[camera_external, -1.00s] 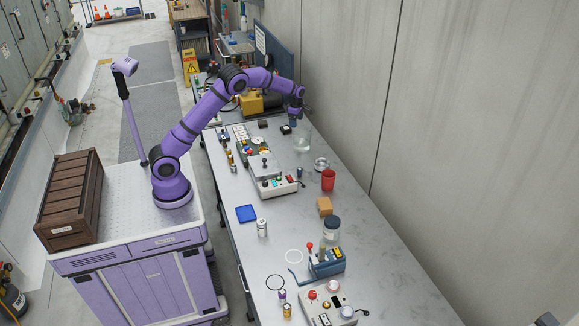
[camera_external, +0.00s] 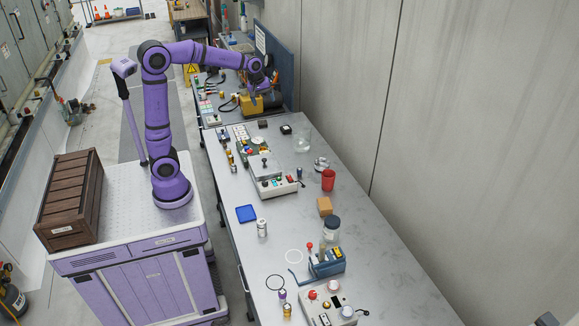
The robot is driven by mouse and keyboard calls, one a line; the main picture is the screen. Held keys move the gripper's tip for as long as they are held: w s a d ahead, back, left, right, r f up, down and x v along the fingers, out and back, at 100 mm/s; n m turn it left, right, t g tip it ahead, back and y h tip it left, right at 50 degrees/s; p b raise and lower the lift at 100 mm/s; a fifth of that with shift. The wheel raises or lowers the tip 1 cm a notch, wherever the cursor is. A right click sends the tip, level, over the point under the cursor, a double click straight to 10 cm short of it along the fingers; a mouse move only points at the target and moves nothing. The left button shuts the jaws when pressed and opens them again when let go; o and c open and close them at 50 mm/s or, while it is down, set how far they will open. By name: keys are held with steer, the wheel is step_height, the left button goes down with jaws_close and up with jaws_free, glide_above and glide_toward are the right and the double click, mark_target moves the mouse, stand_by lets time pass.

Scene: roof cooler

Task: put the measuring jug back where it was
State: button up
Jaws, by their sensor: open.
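The measuring jug (camera_external: 303,141) is a clear vessel standing upright on the grey bench, near the wall side toward the far end. Nothing holds it. My gripper (camera_external: 253,98) is up and to the left of the jug in the picture, over the far end of the bench by a yellow box (camera_external: 262,104). It is open and apart from the jug. The fingertips are small and partly lost against the yellow box.
A black item (camera_external: 286,130) sits just left of the jug, and a clear glass dish (camera_external: 321,163) and red cup (camera_external: 328,180) stand nearer. A grey device (camera_external: 270,178) stands mid-bench. A blue panel (camera_external: 275,62) and the wall bound the far side.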

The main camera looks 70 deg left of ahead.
steer(key=s+d+m, duration=0.3)
steer(key=s+m, duration=0.2)
steer(key=s, duration=0.4)
steer(key=s+d+m+t, duration=0.1)
steer(key=s+m, duration=0.3)
steer(key=s, duration=0.6)
steer(key=s+d+m+t, duration=0.1)
steer(key=s+d+m, duration=0.3)
steer(key=s, duration=0.5)
steer(key=shift+s+d+f+m, duration=0.2)
steer(key=shift+s+d+m, duration=0.2)
steer(key=shift+m, duration=0.4)
